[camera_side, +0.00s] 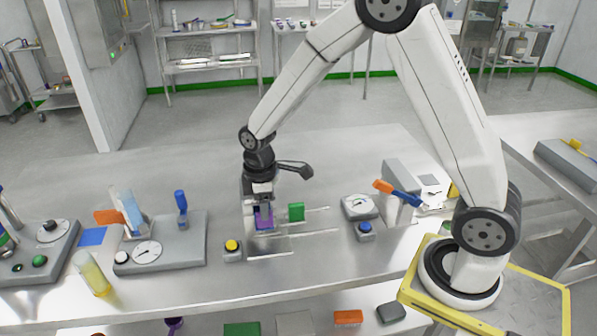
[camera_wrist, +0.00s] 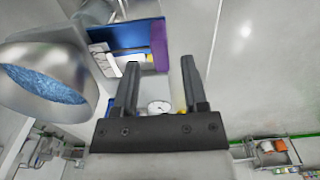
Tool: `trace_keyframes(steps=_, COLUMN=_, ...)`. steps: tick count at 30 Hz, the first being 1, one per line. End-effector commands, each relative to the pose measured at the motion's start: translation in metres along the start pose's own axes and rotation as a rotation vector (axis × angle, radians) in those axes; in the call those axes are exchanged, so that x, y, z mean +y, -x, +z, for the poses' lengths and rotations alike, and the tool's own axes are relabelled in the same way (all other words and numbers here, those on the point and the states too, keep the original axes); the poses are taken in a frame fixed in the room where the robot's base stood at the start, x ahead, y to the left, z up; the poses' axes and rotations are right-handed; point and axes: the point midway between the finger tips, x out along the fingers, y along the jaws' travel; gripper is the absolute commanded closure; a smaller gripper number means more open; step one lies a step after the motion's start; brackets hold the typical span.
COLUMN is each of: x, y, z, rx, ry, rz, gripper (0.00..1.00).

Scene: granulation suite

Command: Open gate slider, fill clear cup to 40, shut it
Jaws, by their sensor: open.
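My gripper (camera_side: 262,212) points down over the middle of the table, its jaws open. A purple piece (camera_side: 264,222) shows at its fingertips in the side view; I cannot tell whether they touch. In the wrist view my two fingers (camera_wrist: 160,85) stand apart, with a blue panel (camera_wrist: 135,33) and purple part (camera_wrist: 159,45) beyond them. A metal hopper (camera_wrist: 80,65) holding blue granules fills the left of that view. I cannot tell which part is the gate slider.
A yellow button (camera_side: 232,246) and green block (camera_side: 296,211) are close by. The table behind is mostly clear.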

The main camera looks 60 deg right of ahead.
Motion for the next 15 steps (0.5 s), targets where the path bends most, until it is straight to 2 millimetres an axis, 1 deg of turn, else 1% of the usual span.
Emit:
trace_keyframes(steps=6, x=-0.001, y=-0.019, z=0.001, rx=-0.002, ry=0.000, rz=-0.002, gripper=0.44)
trace_keyframes(steps=15, x=0.000, y=-0.038, z=0.000, rx=-0.001, ry=0.000, rz=-0.001, gripper=0.44)
